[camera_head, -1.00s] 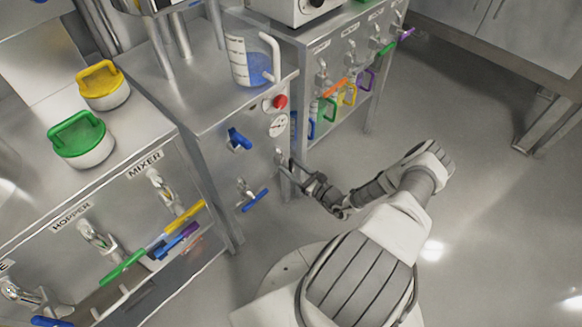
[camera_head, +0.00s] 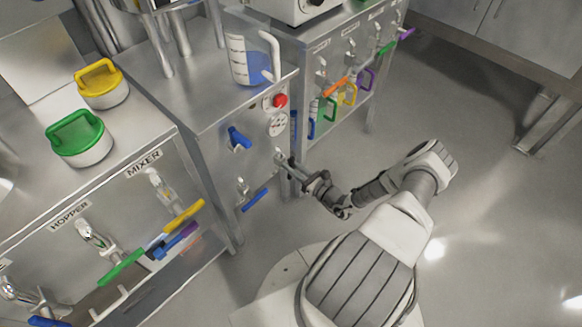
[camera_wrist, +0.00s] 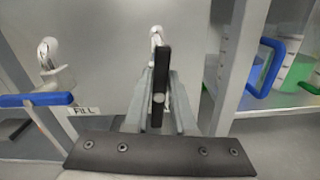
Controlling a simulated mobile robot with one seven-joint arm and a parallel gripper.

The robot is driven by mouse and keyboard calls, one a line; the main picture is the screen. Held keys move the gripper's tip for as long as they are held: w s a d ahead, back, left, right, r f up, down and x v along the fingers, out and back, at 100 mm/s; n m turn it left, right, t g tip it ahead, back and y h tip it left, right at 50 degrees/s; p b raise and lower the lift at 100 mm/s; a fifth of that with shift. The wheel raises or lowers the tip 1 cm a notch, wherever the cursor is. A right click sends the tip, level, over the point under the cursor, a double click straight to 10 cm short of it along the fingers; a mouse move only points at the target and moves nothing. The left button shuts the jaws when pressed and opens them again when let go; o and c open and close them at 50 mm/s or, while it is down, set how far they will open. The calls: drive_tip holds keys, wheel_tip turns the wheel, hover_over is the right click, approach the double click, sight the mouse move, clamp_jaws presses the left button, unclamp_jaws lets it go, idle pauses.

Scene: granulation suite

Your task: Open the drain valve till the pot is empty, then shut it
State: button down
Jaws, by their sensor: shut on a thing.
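My gripper (camera_wrist: 160,105) is shut on a dark lever (camera_wrist: 160,75). The lever stands about upright in the wrist view, below a silver valve body (camera_wrist: 156,36) on the steel front panel. Any label for this valve is hidden, so I cannot read whether it is the drain. In the head view my gripper (camera_head: 284,162) is at the right edge of the same cabinet front. The pot's inside is not visible.
A clear jug (camera_head: 250,68) with blue liquid stands on the cabinet top. A red button (camera_head: 280,101), a gauge (camera_head: 278,124) and a blue knob (camera_head: 238,138) are on the panel. Benches with coloured valve levers flank it. Floor (camera_head: 470,180) to the right is clear.

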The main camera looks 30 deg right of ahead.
drive_tip(key=m, duration=0.2)
drive_tip(key=m+b, duration=0.1)
drive_tip(key=m, duration=0.1)
drive_tip(key=shift+d+f, duration=0.2)
drive_tip(key=m+b, duration=0.1)
drive_tip(key=m, duration=0.3)
drive_tip(key=shift+w+d+f, duration=0.1)
drive_tip(key=m, duration=0.4)
drive_tip(key=shift+f, duration=0.15)
drive_tip(key=shift+f+m, duration=0.15)
drive_tip(key=shift+m, duration=1.95)
drive_tip(key=c, duration=0.8)
unclamp_jaws()
drive_tip(key=shift+d, duration=0.1)
drive_tip(key=shift+o, duration=0.2)
drive_tip(key=p+v, duration=0.3)
drive_tip(key=v, duration=1.4)
drive_tip(key=shift+d, duration=0.1)
